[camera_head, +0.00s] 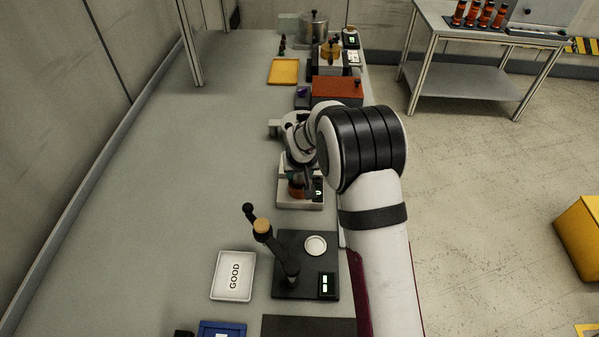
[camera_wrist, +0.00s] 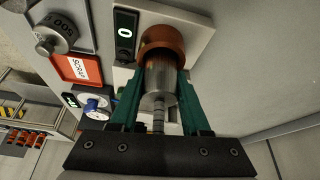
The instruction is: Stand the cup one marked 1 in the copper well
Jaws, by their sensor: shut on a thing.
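My gripper (camera_wrist: 155,88), with teal fingers, is shut on a grey metal cylinder (camera_wrist: 160,82), which I take to be the cup; no mark 1 shows on it. The copper well (camera_wrist: 163,37) is a reddish-brown ring on a pale base with a display reading 0. The cylinder's far end lies across the well's opening in the wrist view; I cannot tell how deep it reaches. In the head view the well (camera_head: 296,193) shows below my gripper (camera_head: 294,174), and my arm partly hides that spot.
A black plate (camera_head: 290,290) with a lever and a pale disc stands nearer, beside a white GOOD tray (camera_head: 233,276). A red box (camera_head: 338,89) and a yellow tray (camera_head: 283,71) are farther back. A red SCRAP tray (camera_wrist: 73,69) shows in the wrist view. The left bench is clear.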

